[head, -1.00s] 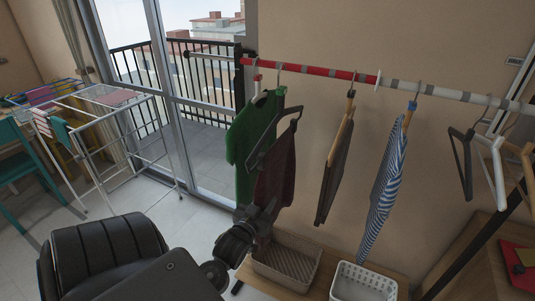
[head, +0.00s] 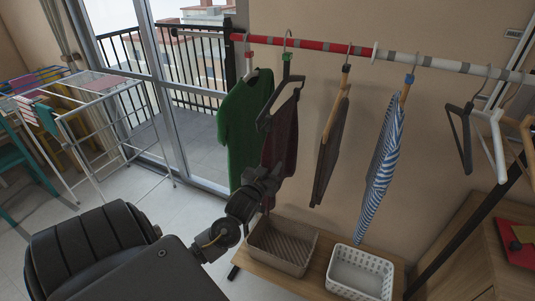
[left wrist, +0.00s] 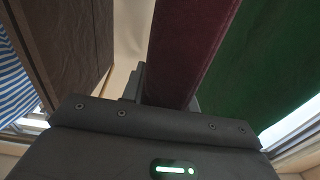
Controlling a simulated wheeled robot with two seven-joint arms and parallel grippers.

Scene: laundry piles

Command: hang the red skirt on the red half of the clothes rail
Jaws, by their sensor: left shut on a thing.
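The red skirt (head: 283,143) is a dark maroon cloth on a dark hanger (head: 277,107) with a green part at its neck. The hanger's hook appears to be over the red half of the clothes rail (head: 314,46); from this angle I cannot tell whether it bears on it. The hanger is turned edge-on and tilted. My left gripper (head: 270,178) is at the lower part of the skirt and shut on it. In the left wrist view the maroon cloth (left wrist: 190,50) rises from between the fingers, which are mostly hidden. My right gripper is out of view.
A green shirt (head: 242,125) hangs just left of the skirt. Dark brown trousers (head: 328,150) and a blue striped garment (head: 382,165) hang to the right. Empty hangers (head: 494,145) hang on the white half. A beige basket (head: 283,247) and a white basket (head: 361,273) stand below.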

